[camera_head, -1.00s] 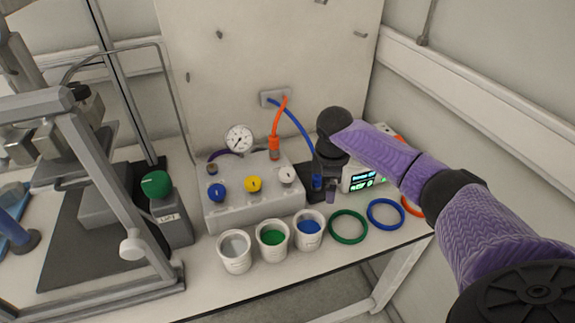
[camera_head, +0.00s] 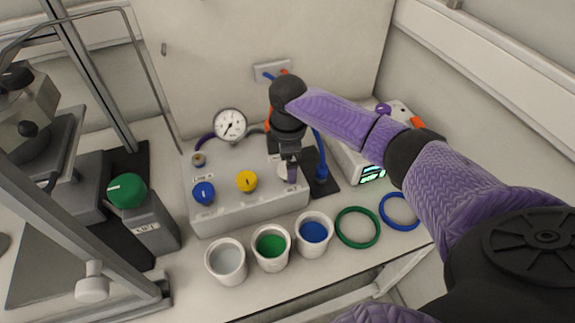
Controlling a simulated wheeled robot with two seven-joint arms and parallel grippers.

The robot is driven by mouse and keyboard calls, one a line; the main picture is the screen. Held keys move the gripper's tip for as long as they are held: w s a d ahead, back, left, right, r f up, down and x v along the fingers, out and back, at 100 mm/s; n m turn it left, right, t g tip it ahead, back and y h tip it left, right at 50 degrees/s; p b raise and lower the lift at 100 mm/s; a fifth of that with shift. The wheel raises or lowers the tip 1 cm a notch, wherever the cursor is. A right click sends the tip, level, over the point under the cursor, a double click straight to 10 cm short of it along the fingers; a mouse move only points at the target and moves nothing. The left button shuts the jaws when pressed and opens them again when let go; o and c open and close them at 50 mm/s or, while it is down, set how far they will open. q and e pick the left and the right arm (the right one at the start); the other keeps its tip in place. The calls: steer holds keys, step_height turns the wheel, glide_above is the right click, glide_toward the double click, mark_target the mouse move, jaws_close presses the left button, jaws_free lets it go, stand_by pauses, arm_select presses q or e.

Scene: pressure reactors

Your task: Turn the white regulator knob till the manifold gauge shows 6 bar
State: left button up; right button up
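The manifold (camera_head: 245,207) is a pale grey block on the bench. Its round white gauge (camera_head: 230,124) stands at the back; the dial is too small to read. A blue knob (camera_head: 204,193) and a yellow knob (camera_head: 246,181) sit on the block's top. The white regulator knob (camera_head: 283,170), right of the yellow one, is mostly hidden behind my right gripper (camera_head: 289,172). That gripper points down at the white knob; I cannot tell whether its fingers touch or grip it. My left gripper is not in view.
A green ring (camera_head: 357,227) and a blue ring (camera_head: 400,211) lie to the right. A digital-display box (camera_head: 368,172) is behind them. A green-knobbed box (camera_head: 150,217) and metal frame stand left.

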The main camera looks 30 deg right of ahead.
steer(key=shift+f, duration=0.5)
